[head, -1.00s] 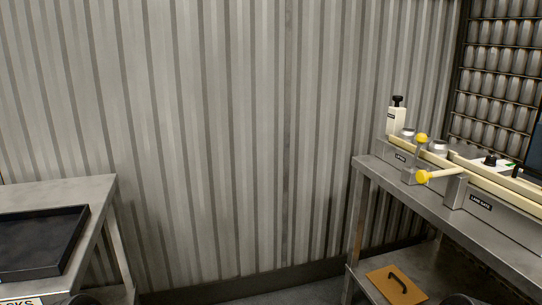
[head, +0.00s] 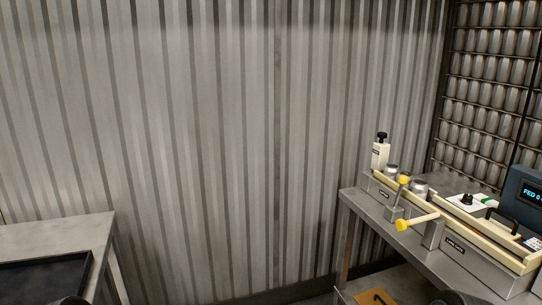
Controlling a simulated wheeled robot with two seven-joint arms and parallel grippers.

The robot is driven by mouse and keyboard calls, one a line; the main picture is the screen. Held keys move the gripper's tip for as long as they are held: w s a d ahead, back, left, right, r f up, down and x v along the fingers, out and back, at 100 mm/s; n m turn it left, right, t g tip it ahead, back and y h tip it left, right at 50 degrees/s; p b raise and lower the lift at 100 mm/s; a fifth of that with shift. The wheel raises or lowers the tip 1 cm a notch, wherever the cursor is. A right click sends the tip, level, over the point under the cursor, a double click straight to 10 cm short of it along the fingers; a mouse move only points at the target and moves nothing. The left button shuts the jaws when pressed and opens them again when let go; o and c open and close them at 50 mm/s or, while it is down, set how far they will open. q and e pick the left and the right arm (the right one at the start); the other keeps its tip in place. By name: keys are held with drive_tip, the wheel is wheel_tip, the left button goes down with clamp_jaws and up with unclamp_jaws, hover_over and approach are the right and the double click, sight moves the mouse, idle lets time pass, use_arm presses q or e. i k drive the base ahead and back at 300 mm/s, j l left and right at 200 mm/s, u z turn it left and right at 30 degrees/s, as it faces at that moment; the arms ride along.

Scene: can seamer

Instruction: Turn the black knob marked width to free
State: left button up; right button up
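A small black knob (head: 467,199) sits on a white plate with a green mark, on top of the machine at the right. Its lettering is too small to read, so I cannot tell whether it is the one marked width or where it points. Another black knob (head: 382,136) tops a white upright block at the machine's far end. Neither of my grippers shows. Dark rounded shapes at the bottom edge seem to be parts of my arms.
A blue-lit display (head: 530,194) is at the right edge. A table (head: 70,235) with a black tray (head: 50,275) is at left. Open floor lies between.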

sight(466, 199)
drive_tip(key=z, duration=1.3)
drive_tip(key=i+j, duration=0.25)
drive_tip(key=j, duration=0.15)
drive_tip(key=i+j, duration=0.3)
drive_tip(key=j, duration=0.15)
drive_tip(key=i+j, duration=0.25)
drive_tip(key=j, duration=0.15)
drive_tip(key=z, duration=1.6)
drive_tip(key=j, duration=0.1)
